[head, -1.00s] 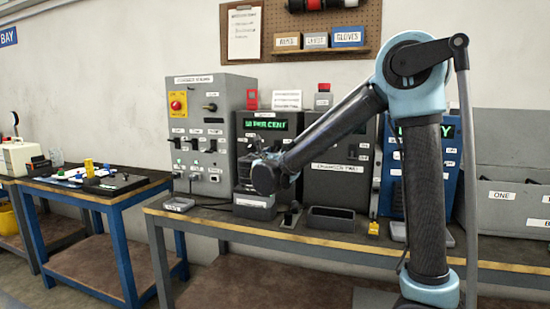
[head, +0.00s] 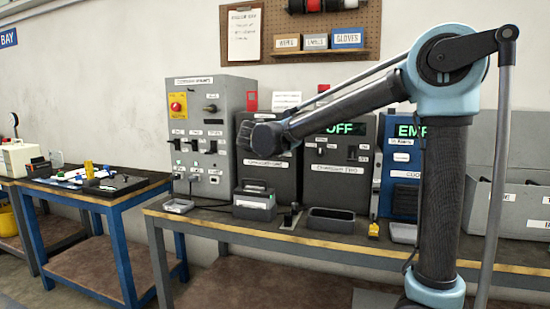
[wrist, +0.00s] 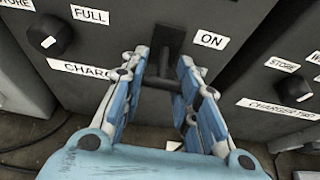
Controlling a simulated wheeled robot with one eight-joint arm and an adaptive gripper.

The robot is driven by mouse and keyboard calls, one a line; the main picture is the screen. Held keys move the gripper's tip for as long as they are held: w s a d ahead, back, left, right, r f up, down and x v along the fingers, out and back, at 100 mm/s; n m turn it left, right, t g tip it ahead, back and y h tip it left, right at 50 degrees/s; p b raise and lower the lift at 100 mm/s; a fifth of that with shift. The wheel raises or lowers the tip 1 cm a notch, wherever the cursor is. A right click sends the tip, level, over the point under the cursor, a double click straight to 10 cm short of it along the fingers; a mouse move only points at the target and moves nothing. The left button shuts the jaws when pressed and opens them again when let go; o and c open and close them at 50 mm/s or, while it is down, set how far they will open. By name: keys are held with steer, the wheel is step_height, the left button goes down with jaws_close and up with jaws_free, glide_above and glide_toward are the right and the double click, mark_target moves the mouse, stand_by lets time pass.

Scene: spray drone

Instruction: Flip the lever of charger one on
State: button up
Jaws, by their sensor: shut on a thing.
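Charger one is the dark grey box (head: 285,175) behind my gripper in the head view; my wrist hides its upper front and display. In the wrist view its front panel (wrist: 105,45) fills the upper part, with a black lever (wrist: 170,38) beside an "ON" label. My gripper (wrist: 165,65) has its blue-grey fingers on both sides of the lever and is shut on it. The fingers hide part of the lever, so I cannot tell its exact position. In the head view my gripper (head: 262,136) is at the charger's upper front.
Charger two (head: 345,150) stands to the right, its display reading "OFF". A grey switch cabinet (head: 208,95) is on the left. A battery-like box (head: 254,205) with a handle and an empty black tray (head: 331,221) sit on the bench in front.

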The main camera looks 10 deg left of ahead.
step_height(320, 180, up, 2)
steer(key=g, duration=0.5)
steer(key=shift+w+r, duration=0.15)
steer(key=shift+g, duration=0.3)
steer(key=o, duration=1.1)
steer(key=v, duration=1.2)
steer(key=shift+d, duration=0.25)
steer(key=shift+w+d, duration=0.1)
